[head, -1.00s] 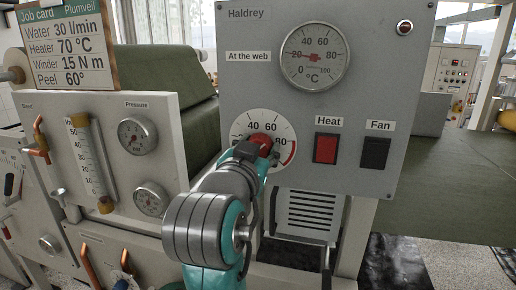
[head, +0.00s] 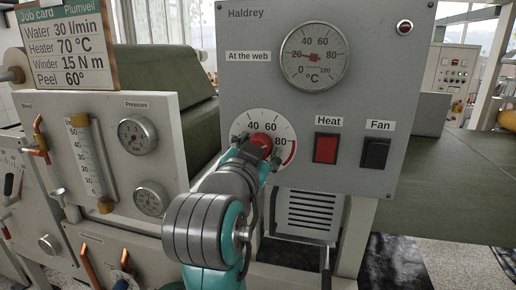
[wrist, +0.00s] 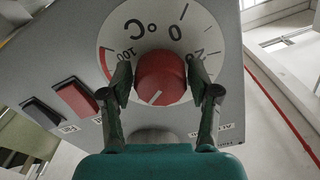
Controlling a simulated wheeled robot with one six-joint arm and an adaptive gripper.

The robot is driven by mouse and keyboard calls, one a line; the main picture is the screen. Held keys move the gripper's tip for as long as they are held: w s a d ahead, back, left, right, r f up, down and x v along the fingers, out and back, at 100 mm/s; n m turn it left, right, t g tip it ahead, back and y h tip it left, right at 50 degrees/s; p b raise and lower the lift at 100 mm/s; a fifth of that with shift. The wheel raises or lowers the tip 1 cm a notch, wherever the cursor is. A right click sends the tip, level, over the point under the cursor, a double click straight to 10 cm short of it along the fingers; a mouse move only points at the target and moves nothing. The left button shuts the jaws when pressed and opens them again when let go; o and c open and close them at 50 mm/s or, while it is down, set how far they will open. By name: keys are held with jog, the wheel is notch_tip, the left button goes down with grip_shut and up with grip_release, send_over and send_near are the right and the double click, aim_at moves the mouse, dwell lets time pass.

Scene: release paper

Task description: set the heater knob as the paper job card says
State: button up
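The red heater knob (head: 262,143) sits on a white dial (head: 240,127) on the grey Haldrey panel. My gripper (wrist: 161,80) is at the knob, one finger on each side, and appears shut on it. In the wrist view the knob (wrist: 161,75) carries a white mark near its lower edge, pointing down and slightly left; the dial numbers on that side are hidden. In the head view 40, 60 and 80 show, but my gripper hides the lower dial. The job card (head: 66,50) reads Heater 70 °C.
The "At the web" gauge (head: 314,57) is above, its needle near 20. The red Heat switch (head: 325,148) and black Fan switch (head: 376,153) are right of the knob. A panel with a flow tube (head: 88,165) and pressure gauge (head: 137,135) stands left.

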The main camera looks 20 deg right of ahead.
jog(key=shift+o, duration=0.3)
jog(key=v, duration=1.2)
